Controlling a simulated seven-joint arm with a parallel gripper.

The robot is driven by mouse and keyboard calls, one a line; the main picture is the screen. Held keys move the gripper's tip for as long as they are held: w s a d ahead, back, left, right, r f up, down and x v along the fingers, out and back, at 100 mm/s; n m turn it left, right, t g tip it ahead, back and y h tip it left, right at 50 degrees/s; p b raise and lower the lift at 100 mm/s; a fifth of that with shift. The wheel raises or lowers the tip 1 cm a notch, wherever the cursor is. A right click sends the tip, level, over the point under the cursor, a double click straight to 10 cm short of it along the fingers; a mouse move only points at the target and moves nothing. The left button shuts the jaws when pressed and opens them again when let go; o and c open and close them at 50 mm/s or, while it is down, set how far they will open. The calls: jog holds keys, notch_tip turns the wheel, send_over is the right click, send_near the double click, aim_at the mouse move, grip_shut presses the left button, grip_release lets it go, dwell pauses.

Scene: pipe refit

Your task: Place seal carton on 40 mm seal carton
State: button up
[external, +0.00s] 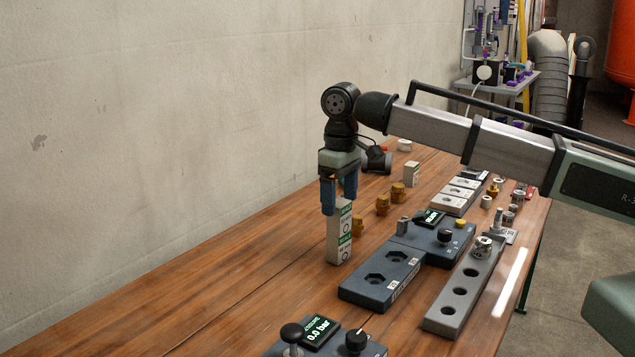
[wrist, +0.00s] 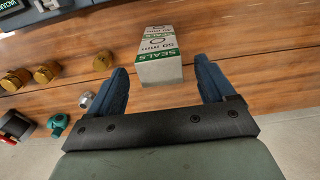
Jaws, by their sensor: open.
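A white-grey carton (external: 341,218) with green bands stands upright on top of a similar carton (external: 339,250) on the wooden table in the external view. The two look lined up as one column. My gripper (external: 339,203) points down over this stack, its blue fingers around the top of the upper carton. In the wrist view, a carton marked 50 mm SEALS (wrist: 157,72) sits between the fingers of my gripper (wrist: 161,66), with gaps visible on both sides. The gripper is open.
Another white carton (external: 411,175) stands farther back. Brass fittings (external: 382,204) stand close behind the stack. A dark blue fixture block (external: 375,283) with hex recesses lies to the right, and a grey rail with holes (external: 458,299) beyond it. The table left of the stack is clear.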

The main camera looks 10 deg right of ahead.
aim_at(340, 202)
notch_tip(340, 202, up, 8)
jog(key=shift+f, duration=0.1)
jog(key=shift+w, duration=0.1)
dwell(0.7)
